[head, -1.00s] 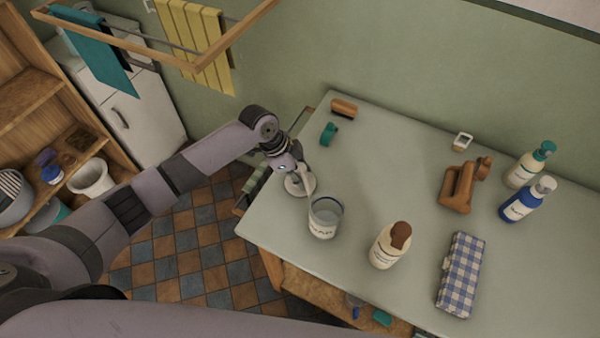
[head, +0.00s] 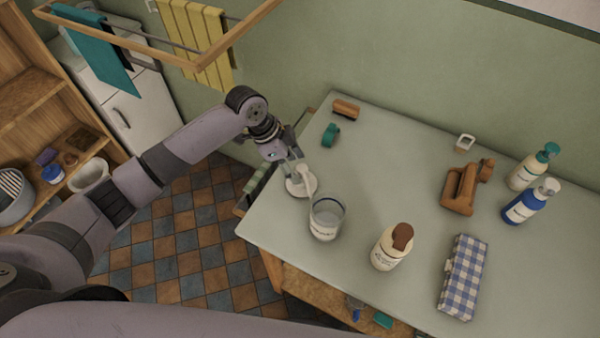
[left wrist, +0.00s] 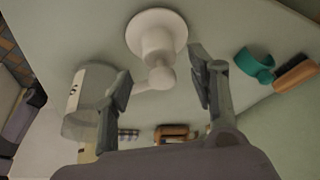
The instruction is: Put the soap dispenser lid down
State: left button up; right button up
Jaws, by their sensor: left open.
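The soap dispenser lid (head: 298,186) is white, with a round disc base and a pump spout. It rests on the grey-green tabletop near its left edge. In the left wrist view the lid (left wrist: 157,36) lies just beyond the fingertips, its spout end pointing back toward the gap between them. My left gripper (head: 290,162) is open at the lid, and both fingers (left wrist: 160,78) show apart in the wrist view. A clear labelled container (head: 326,220) with an open top stands just right of the lid. My right gripper is not in view.
A cream bottle with a brown top (head: 391,248) and a checked case (head: 461,278) are further right. A teal ring-shaped item (head: 330,135) and a brown brush (head: 345,107) lie behind the lid. The table's middle is clear.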

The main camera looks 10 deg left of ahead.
pick_arm(q)
jog(key=v, duration=0.6)
jog(key=shift+a+r+b, duration=0.2)
jog(key=shift+r+b, duration=0.2)
